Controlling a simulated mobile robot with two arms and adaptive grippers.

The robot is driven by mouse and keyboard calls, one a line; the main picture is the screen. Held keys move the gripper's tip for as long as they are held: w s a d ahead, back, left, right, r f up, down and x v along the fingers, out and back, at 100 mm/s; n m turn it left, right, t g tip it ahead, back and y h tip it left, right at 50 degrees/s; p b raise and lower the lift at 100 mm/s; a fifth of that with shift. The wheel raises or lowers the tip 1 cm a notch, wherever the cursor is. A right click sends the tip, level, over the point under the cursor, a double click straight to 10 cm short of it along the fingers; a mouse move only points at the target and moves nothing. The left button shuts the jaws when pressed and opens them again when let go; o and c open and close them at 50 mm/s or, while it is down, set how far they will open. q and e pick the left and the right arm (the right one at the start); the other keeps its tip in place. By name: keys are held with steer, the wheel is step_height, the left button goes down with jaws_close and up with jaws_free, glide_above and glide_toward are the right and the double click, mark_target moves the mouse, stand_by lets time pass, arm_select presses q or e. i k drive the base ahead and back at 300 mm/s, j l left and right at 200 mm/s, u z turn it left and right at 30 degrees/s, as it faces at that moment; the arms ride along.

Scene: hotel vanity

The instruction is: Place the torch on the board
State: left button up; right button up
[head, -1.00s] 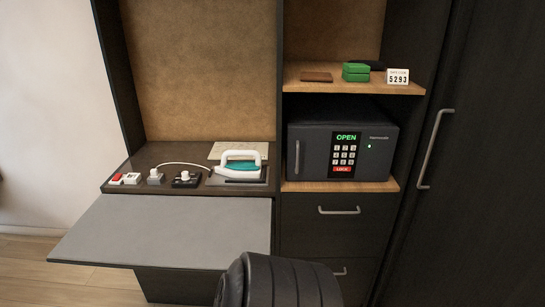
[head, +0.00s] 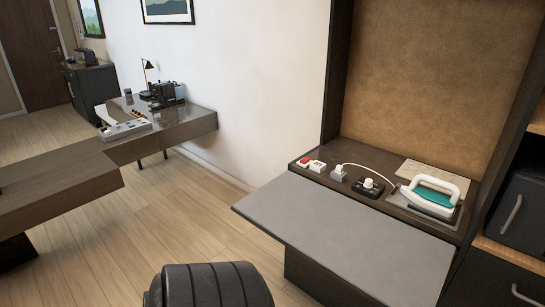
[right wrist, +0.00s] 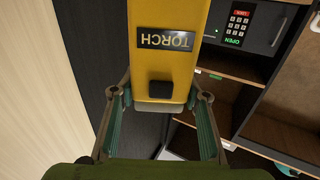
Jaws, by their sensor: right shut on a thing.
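The yellow torch (right wrist: 175,72) with a dark "TORCH" label, shown upside down, and a black button fills the upper middle of the right wrist view. My right gripper (right wrist: 160,97) is shut on it, with a finger on each side. The torch's far end is cut off by the frame. A flat grey board (head: 345,240) sticks out from the dark cabinet in the head view, and its top is bare. No gripper shows in the head view. My left gripper is not in view.
Behind the board, a dark shelf holds a white and teal iron (head: 433,198), a black switch box (head: 370,188) and small sockets. A safe (head: 522,212) stands at the right edge. A desk (head: 175,130) with items is at the left. Wooden floor (head: 120,225) is clear between.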

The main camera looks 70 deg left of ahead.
mark_target(338, 224)
steer(key=k+j+u, duration=0.1)
steer(key=j+u, duration=0.15)
steer(key=u, duration=0.2)
steer(key=j+u, duration=0.25)
steer(key=u, duration=0.25)
steer(key=j+u, duration=0.3)
steer(key=u, duration=0.15)
steer(key=i+j, duration=0.1)
steer(key=j, duration=0.9)
steer(key=i+j, duration=0.15)
steer(key=j, duration=0.85)
steer(key=i, duration=0.05)
